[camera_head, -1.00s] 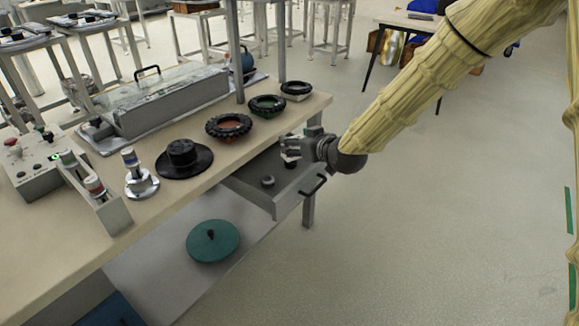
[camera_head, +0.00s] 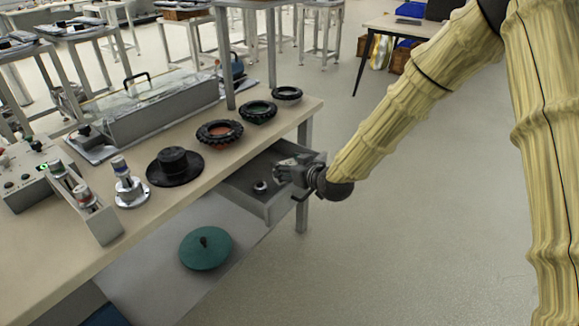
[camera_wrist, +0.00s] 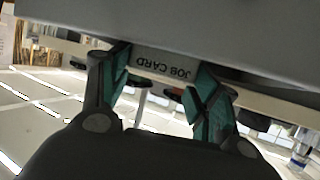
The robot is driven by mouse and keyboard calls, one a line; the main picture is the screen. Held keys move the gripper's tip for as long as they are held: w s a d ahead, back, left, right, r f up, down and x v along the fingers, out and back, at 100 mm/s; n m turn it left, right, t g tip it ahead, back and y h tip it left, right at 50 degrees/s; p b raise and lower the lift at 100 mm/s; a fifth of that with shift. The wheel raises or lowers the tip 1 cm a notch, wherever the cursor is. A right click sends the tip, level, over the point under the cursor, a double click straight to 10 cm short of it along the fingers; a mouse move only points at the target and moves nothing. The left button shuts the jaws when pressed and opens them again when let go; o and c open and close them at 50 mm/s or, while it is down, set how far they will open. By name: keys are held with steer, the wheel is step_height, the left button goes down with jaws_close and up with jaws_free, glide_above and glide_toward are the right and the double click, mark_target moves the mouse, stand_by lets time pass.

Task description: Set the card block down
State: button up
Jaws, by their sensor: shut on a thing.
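My gripper (camera_head: 288,171) is at the open drawer (camera_head: 268,209) under the bench top, low over its right part. In the wrist view my gripper (camera_wrist: 164,84) has its two teal-padded fingers on either side of the card block (camera_wrist: 163,66), a pale block with the words JOB CARD upside down. My gripper is shut on it. In the head view the block is mostly hidden by the fingers. I cannot tell whether it touches the drawer floor.
A small metal ring-like piece (camera_head: 260,187) lies in the drawer, left of my gripper. The bench top (camera_head: 140,215) carries black ribbed rings (camera_head: 220,132), a black hat-shaped part (camera_head: 174,165) and a long grey box (camera_head: 160,110). A teal disc (camera_head: 205,249) lies on the lower shelf.

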steer(key=shift+f, duration=0.35)
steer(key=shift+s+f, duration=0.1)
steer(key=shift+f, duration=0.05)
steer(key=shift+s+f, duration=0.1)
steer(key=shift+f, duration=0.05)
steer(key=o, duration=1.1)
steer(key=shift+f, duration=0.1)
steer(key=shift+c, duration=0.2)
steer(key=shift+b, duration=0.3)
steer(key=shift+d, duration=0.1)
steer(key=shift+r+p, duration=0.4)
steer(key=shift+r, duration=0.15)
steer(key=v, duration=1.1)
steer(key=shift+s+r, duration=0.25)
steer(key=shift+r, duration=0.2)
